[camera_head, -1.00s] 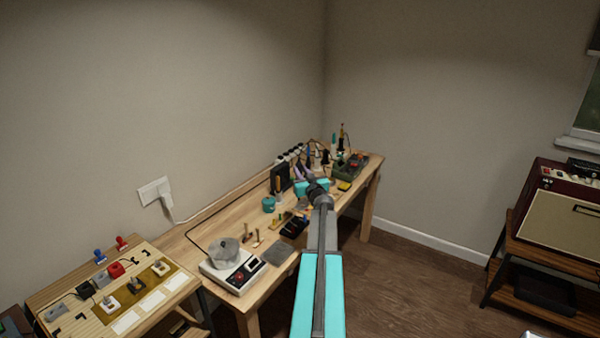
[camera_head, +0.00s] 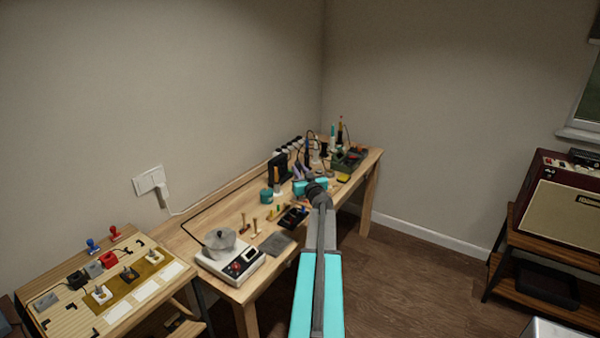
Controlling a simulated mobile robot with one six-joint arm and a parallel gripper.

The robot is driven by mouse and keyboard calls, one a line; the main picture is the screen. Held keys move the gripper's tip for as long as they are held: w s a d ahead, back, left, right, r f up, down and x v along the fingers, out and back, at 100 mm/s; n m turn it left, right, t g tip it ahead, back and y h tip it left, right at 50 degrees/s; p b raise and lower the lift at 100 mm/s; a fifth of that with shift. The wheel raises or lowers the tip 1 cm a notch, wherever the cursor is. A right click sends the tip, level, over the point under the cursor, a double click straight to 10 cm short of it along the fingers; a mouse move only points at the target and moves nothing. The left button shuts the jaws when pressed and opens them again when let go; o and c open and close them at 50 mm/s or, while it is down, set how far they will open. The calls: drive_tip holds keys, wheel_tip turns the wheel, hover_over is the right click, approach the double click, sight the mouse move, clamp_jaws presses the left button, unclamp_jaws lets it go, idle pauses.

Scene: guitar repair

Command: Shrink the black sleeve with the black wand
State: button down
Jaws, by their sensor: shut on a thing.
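My gripper (camera_head: 298,174) is over the far half of the workbench, beyond my teal wrist. It is small in the picture and partly hidden by my own arm. It is shut on a slim dark upright thing that looks like the black wand (camera_head: 308,150), with a dark cord looping above it. The black sleeve is too small to make out among the bench items, and I cannot tell how far the wand is from it.
The wooden workbench (camera_head: 215,222) holds a grey pot (camera_head: 220,243) on a white device (camera_head: 232,265), a teal jar (camera_head: 266,195), a black stand (camera_head: 278,168) and a green case (camera_head: 350,160). A second board (camera_head: 60,300) stands left.

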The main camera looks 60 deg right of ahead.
drive_tip(key=shift+f+b, duration=1.95)
drive_tip(key=shift+a+p, duration=0.1)
drive_tip(key=shift+p, duration=0.9)
idle(0.7)
